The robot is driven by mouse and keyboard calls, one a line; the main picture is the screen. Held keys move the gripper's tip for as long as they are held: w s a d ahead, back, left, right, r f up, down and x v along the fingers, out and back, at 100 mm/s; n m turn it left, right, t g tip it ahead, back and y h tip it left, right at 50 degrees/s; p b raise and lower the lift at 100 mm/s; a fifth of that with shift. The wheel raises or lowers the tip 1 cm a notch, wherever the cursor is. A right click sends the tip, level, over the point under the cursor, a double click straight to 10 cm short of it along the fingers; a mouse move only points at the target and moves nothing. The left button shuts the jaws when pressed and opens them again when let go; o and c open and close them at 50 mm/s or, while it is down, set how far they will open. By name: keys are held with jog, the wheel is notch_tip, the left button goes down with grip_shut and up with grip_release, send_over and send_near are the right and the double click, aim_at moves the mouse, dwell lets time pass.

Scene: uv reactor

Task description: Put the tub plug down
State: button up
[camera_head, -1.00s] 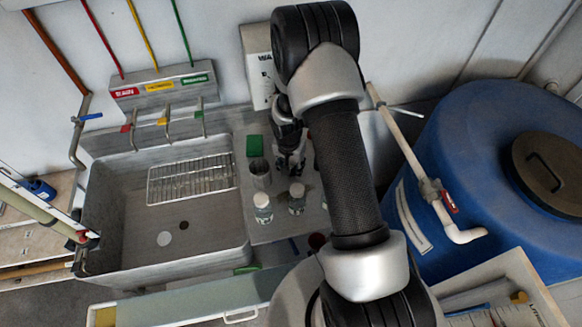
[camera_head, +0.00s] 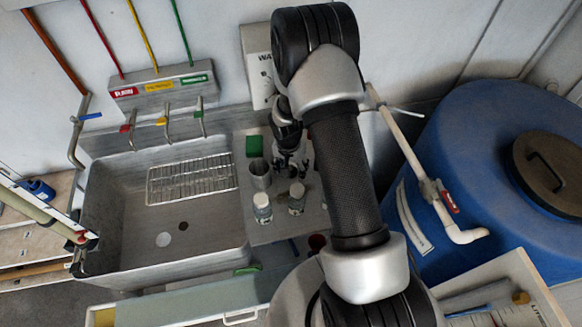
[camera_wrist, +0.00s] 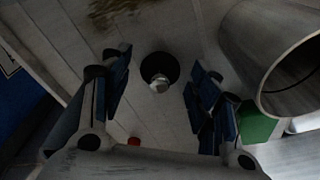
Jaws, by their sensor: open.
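The tub plug, a dark round disc with a pale metal knob (camera_wrist: 158,83), shows in the wrist view on the grey metal drainboard (camera_wrist: 165,30). My gripper (camera_wrist: 158,95) is open, with its blue-padded fingers to either side of the plug and visible gaps between pads and knob. In the head view my gripper (camera_head: 289,165) is low over the drainboard beside the sink, partly covered by my arm. I cannot make out the plug there.
A metal beaker (camera_head: 260,175) stands just left of my gripper, with a green block (camera_head: 254,146) behind it. Two capped bottles (camera_head: 262,208) (camera_head: 296,200) stand in front. The sink (camera_head: 125,225) at left holds a wire rack (camera_head: 190,180). A blue tank (camera_head: 480,130) is at right.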

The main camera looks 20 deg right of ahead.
notch_tip(320, 180, up, 22)
jog(key=s+a+n+p, duration=0.2)
jog(key=s+a+p, duration=0.1)
jog(key=s+a+r+n+t, duration=0.25)
jog(key=s+r, duration=0.45)
jog(key=r, duration=0.4)
jog(key=s+a+r+n, duration=0.2)
jog(key=s+r, duration=0.1)
jog(key=s, duration=0.4)
jog(key=s+a+r+n+t+y, duration=0.1)
jog(key=s+a+r+n, duration=0.1)
jog(key=s, duration=0.6)
jog(key=shift+v, duration=0.85)
jog(key=shift+w+a+n, duration=0.15)
jog(key=shift+w+n, duration=0.05)
jog(key=shift+n, duration=0.05)
